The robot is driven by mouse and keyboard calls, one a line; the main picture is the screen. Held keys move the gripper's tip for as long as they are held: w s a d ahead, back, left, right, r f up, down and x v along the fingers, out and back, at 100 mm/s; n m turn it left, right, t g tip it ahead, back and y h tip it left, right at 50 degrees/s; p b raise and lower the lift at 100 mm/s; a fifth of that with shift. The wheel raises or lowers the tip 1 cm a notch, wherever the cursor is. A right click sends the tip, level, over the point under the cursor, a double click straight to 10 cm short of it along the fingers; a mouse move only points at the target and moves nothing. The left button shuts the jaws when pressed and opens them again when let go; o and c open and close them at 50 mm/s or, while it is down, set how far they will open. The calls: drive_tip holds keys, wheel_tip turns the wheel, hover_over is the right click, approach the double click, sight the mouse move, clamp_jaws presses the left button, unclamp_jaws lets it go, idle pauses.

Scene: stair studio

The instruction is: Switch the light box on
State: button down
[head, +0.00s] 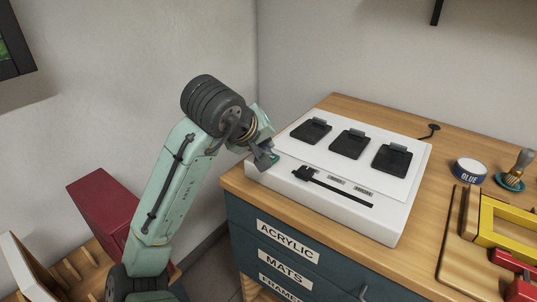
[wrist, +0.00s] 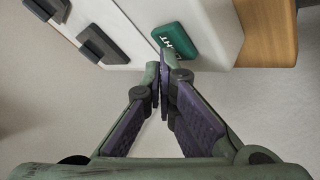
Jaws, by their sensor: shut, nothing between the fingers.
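The light box (head: 330,205) is a low white box on top of a wooden-topped cabinet. A green switch (wrist: 176,41) with white lettering, partly hidden so that only "HT" reads clearly, sits on the light box near its edge in the wrist view. My gripper (head: 268,160) is at the light box's left corner in the head view and covers most of the switch there. In the wrist view my gripper (wrist: 163,68) is shut and empty, its fingertips right at the switch's lower left edge. I cannot tell whether they touch it.
Three black clipped pads (head: 349,143) lie on the light box, with a black slider (head: 335,187) in front. A glue tin (head: 470,170), a brush (head: 520,163) and a yellow frame (head: 505,222) are to the right. A red cabinet (head: 100,208) stands at lower left.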

drive_tip(key=shift+f, duration=0.1)
drive_tip(key=shift+r+p, duration=0.65)
drive_tip(key=shift+p, duration=0.05)
wheel_tip(320, 180, up, 6)
drive_tip(key=p, duration=0.6)
